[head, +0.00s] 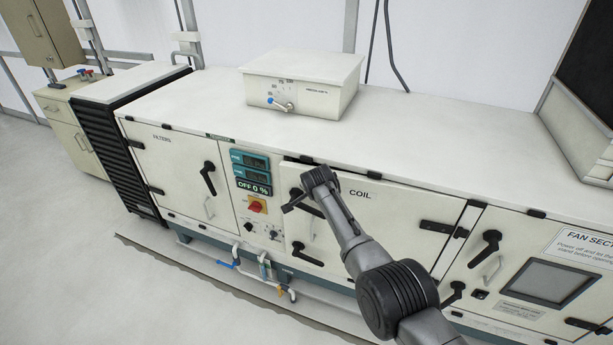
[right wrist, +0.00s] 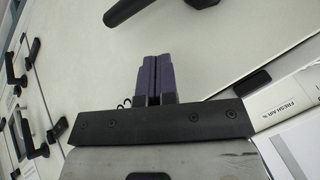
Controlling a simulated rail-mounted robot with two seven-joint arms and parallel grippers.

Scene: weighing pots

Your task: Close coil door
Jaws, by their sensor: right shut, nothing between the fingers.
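The coil door (head: 405,215) is the cream panel marked COIL in the middle of the long cabinet. Its left part stands slightly proud, with a dark gap along the top left edge, so it looks a little ajar. Its hinges (head: 443,228) are on the right. A lower black handle (head: 306,254) shows on its left side; the upper handle is mostly hidden by my gripper. My right gripper (head: 293,205) is in front of the door's upper left part. In the right wrist view its purple fingers (right wrist: 155,80) are shut and empty; contact with the door is unclear. My left gripper is out of view.
The filters door (head: 175,170) is left of a control panel (head: 252,172) with a red switch. The fan section door (head: 535,255) is to the right. A box (head: 302,85) sits on the cabinet top. Pipes (head: 262,272) run low in front; the floor beyond is clear.

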